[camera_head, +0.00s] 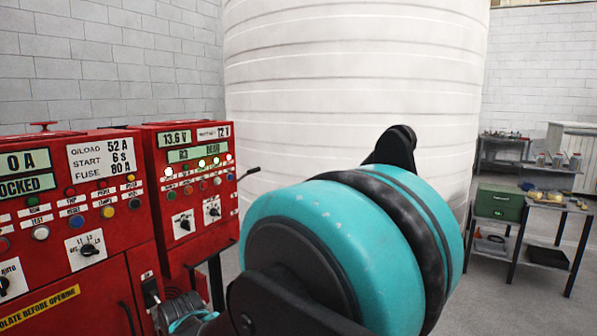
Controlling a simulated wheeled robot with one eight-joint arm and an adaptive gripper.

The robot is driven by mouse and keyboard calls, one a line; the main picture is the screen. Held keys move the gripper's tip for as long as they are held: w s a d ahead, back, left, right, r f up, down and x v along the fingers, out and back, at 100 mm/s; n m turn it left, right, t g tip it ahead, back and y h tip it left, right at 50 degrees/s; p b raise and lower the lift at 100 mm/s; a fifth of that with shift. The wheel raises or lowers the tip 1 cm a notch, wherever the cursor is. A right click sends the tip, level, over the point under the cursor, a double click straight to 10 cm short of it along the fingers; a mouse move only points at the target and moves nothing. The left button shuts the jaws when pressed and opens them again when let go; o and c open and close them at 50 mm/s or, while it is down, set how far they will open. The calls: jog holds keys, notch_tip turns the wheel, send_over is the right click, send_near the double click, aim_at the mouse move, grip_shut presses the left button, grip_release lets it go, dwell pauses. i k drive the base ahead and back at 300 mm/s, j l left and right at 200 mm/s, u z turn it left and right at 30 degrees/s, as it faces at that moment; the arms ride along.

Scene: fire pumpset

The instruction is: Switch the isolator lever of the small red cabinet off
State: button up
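The small red cabinet (185,205) stands left of centre, beside a larger red cabinet. Its front has lit displays, rows of lamps and two black rotary switches on white plates. A thin lever (250,172) with a dark grip sticks out from its right side, tilted slightly up to the right. I take this for the isolator lever, but its position marking cannot be read. My teal and black arm fills the lower middle, in front of the cabinet's right. A small grey and teal part of my arm shows at the bottom left; no gripper fingers can be made out there.
The larger red cabinet (75,220) is at the left edge, with buttons and a rotary switch. A big white ribbed tank (350,80) stands behind. A shelf table (545,205) with a green box (499,203) is at right. Floor is free between.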

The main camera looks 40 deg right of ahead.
aim_at(256, 169)
jog(key=z, duration=1.1)
